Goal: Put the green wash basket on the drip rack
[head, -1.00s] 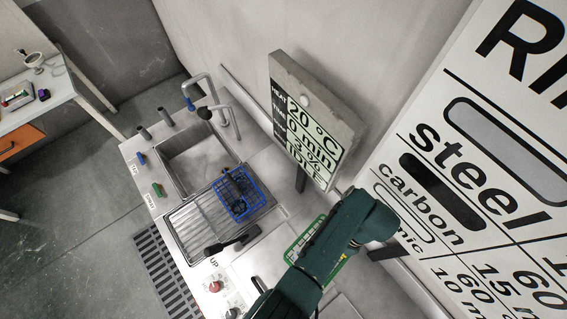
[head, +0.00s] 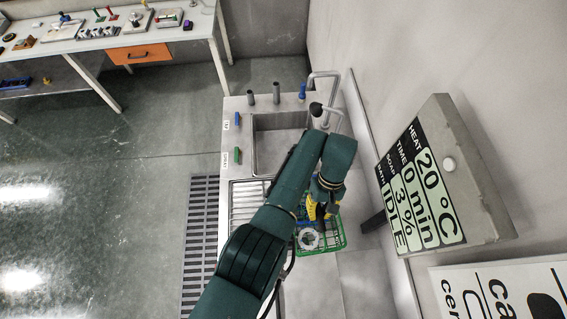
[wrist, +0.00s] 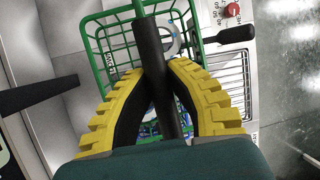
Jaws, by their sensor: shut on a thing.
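The green wash basket (head: 337,246) is a wire basket with a metal ring-shaped part in it. In the wrist view the basket (wrist: 97,50) hangs in front of my yellow fingers. My gripper (wrist: 160,70) is shut on its dark upright handle (wrist: 148,45); in the head view my gripper (head: 318,208) is above the basket. The drip rack (head: 243,200) is a ribbed metal drainer left of the basket, partly hidden by my arm. It also shows at the right in the wrist view (wrist: 230,85). How high the basket is held I cannot tell.
A sink (head: 280,135) with taps lies behind the rack. A sign panel (head: 440,180) stands to the right. Some blue wire (wrist: 150,130) shows below my fingers in the wrist view. A black-handled lever (wrist: 236,34) and red knob (wrist: 232,10) are on the counter.

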